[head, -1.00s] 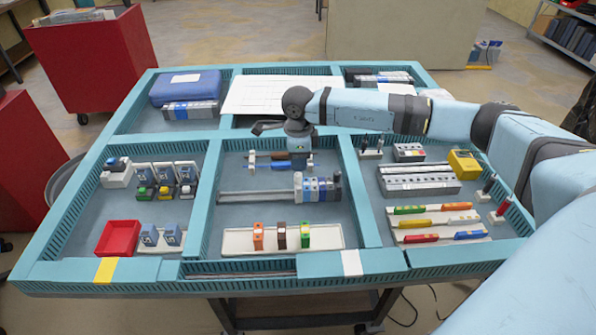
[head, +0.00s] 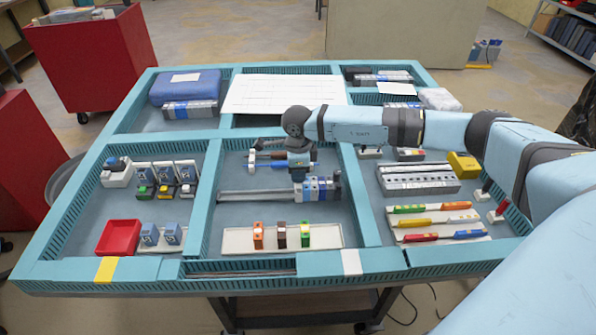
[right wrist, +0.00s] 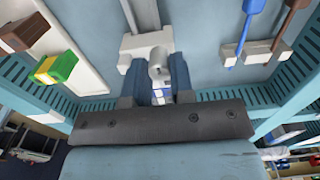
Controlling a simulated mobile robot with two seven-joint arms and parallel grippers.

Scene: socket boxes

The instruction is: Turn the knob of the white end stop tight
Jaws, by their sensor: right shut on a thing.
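The white end stop (right wrist: 147,44) sits on the grey rail (head: 248,196), at the left end of a row of blue, white and grey terminal blocks (head: 325,188). The left gripper is out of view.
Blue and red-brown screwdrivers (head: 265,163) lie in a holder just behind the rail. A white strip with orange, brown and green blocks (head: 281,236) stands in front. Teal walls bound the compartment; its left floor is partly clear.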

